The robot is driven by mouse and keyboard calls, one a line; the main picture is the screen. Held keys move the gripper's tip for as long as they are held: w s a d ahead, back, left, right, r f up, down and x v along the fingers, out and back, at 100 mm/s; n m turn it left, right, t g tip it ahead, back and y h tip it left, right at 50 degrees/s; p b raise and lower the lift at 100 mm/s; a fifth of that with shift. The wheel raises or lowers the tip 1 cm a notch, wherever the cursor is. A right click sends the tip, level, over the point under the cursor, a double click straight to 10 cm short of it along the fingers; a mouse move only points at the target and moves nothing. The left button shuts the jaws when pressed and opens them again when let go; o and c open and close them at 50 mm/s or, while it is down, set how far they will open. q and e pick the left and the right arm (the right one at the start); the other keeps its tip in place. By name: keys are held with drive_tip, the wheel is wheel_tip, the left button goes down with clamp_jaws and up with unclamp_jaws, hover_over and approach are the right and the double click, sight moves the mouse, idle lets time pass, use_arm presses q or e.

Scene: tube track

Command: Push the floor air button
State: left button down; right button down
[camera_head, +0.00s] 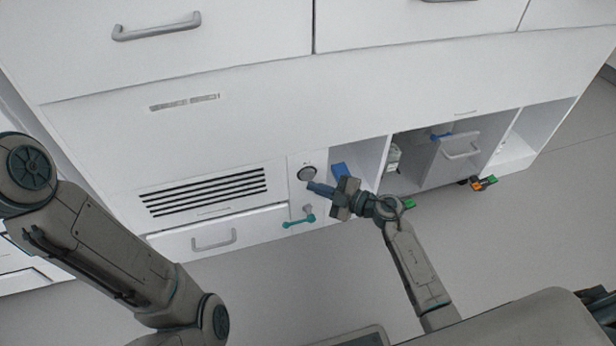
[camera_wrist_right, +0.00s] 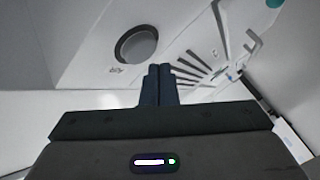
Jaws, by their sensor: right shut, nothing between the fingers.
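The round grey button (camera_head: 307,173) is set in the white front panel, low on the cabinet, right of the slatted vent. In the right wrist view the button (camera_wrist_right: 136,44) is a dark-rimmed disc up and to the left of the fingertips. My right gripper (camera_head: 311,186) is shut and empty, its fingers pointing left toward the panel just below the button. In the wrist view the two fingers (camera_wrist_right: 160,69) lie side by side; I cannot tell whether they touch the panel. My left arm shows at the left, but its gripper is out of view.
A teal-handled lever (camera_head: 299,218) sits below the button. The vent (camera_head: 205,192) and a handled drawer (camera_head: 213,239) are left of it. An open bay with a blue item (camera_head: 340,171) is close right. Grey floor (camera_head: 520,225) is free at the right.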

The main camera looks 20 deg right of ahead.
idle(0.5)
drive_tip(key=shift+w+p, duration=0.4)
drive_tip(key=shift+w, duration=0.05)
drive_tip(key=shift+w, duration=0.5)
idle(0.6)
drive_tip(key=shift+s+p, duration=0.95)
drive_tip(key=shift+p, duration=0.05)
